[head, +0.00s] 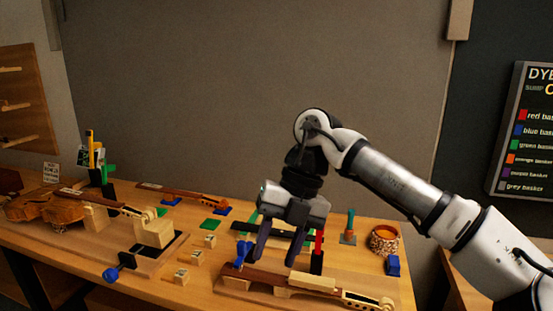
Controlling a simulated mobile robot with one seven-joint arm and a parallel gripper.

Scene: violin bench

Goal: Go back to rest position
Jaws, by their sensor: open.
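My gripper (277,245) is above the right half of the wooden bench (150,276), pointing down. Its two dark fingers are spread apart and nothing shows between them. The fingertips are just above or behind a violin neck (290,283) lying on a wooden board; I cannot tell whether they touch anything. A red upright piece (319,243) on a dark base stands just right of the fingers. My arm reaches in from the right edge of the head view.
A violin body (45,206) lies at the left. Small wooden blocks (196,258) stand mid-bench near a blue-knobbed clamp (112,272). A woven basket (384,240) and a blue block (393,265) are at the right. A dark sign (525,130) hangs on the right wall.

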